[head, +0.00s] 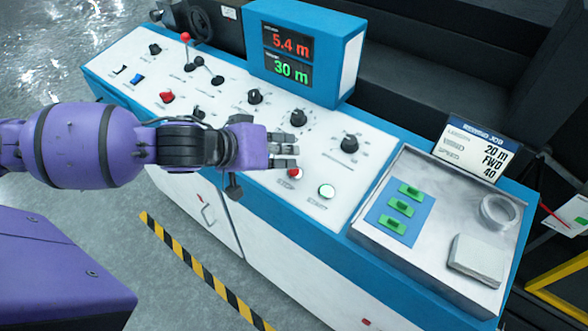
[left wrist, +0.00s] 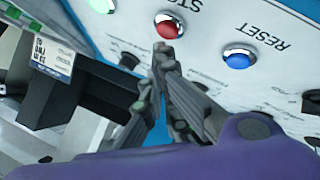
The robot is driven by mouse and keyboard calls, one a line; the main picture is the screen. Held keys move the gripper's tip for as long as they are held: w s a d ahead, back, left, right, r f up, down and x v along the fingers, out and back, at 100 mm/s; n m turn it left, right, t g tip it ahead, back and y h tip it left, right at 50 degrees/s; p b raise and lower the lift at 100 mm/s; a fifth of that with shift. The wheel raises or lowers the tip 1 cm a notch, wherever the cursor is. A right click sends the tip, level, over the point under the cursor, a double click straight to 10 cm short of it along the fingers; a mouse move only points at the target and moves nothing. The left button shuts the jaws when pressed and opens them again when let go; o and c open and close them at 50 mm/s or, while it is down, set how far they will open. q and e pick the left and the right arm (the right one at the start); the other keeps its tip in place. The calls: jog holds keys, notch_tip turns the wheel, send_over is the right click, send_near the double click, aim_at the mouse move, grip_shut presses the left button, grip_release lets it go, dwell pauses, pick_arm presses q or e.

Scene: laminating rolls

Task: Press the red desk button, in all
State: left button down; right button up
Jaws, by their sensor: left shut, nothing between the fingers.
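The red button (head: 295,173) sits near the front edge of the white panel of the control desk. It also shows in the left wrist view (left wrist: 168,27), with the label STOP beside it. My left gripper (head: 290,156) is shut and empty, just over the panel beside the red button. In the left wrist view its fingertips (left wrist: 166,46) overlap the lower edge of the button's rim. I cannot tell whether they touch it. A blue button (left wrist: 239,57) labelled RESET is beside it, hidden in the head view. My right gripper is not in view.
A whitish-green button (head: 326,191) is right of the red one. Knobs (head: 298,118) and a red-topped lever (head: 186,38) rise from the panel. A display (head: 291,57) reads 5.4 m and 30 m. A job card (head: 472,148) stands behind a metal tray (head: 412,165).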

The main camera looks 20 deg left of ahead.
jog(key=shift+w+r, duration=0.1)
pick_arm(q)
jog(key=shift+f, duration=0.3)
jog(key=shift+w, duration=0.1)
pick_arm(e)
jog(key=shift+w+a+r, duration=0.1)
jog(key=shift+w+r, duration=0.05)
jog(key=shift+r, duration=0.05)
pick_arm(q)
jog(key=shift+f, duration=0.5)
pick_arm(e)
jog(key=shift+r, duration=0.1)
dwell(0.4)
pick_arm(q)
jog(key=shift+r+p, duration=0.6)
jog(key=shift+p, duration=0.1)
jog(key=shift+r, duration=0.2)
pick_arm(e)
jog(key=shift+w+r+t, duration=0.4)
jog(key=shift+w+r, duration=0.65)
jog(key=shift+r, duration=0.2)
